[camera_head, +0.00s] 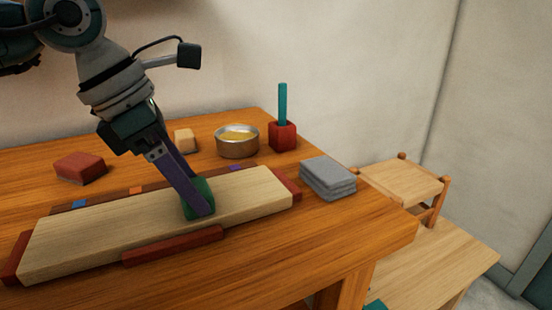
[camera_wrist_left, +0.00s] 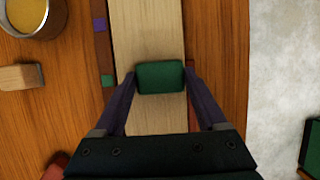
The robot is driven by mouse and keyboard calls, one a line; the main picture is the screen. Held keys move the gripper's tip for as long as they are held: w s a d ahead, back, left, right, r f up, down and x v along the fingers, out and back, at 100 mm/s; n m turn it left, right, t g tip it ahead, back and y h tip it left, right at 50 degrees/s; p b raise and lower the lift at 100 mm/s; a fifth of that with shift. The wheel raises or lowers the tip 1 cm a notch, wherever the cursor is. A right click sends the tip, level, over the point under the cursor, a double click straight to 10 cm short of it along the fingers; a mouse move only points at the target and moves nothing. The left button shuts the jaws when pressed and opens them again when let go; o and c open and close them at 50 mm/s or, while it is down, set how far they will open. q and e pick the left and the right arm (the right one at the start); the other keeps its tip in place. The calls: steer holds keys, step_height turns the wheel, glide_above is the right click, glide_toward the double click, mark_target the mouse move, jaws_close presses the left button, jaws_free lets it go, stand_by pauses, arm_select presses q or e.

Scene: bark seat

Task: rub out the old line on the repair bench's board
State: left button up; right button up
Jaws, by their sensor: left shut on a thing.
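The board (camera_head: 110,228) is a long pale wooden plank lying on the bench (camera_head: 270,255), with dark red end pieces and a red strip at its front edge. My left gripper (camera_head: 199,203) reaches down from the left and is shut on a dark green block (camera_wrist_left: 160,77). The block is low over the right half of the board and looks to be touching it. In the left wrist view the block sits between both fingers, across the board's width. No line shows on the visible board; the part under the block and fingers is hidden. My right gripper is not in view.
Behind the board stand a red block (camera_head: 80,168), a pale block (camera_head: 185,140), a metal bowl (camera_head: 237,147) with yellow contents and a red holder (camera_head: 282,136) with a teal stick. Grey folded cloths (camera_head: 328,178) lie right of the board. A wooden chair (camera_head: 400,184) stands beyond.

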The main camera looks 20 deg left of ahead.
arm_select(q)
steer(key=shift+r+p, duration=2.35)
steer(key=shift+r, duration=0.75)
steer(key=shift+f, duration=0.1)
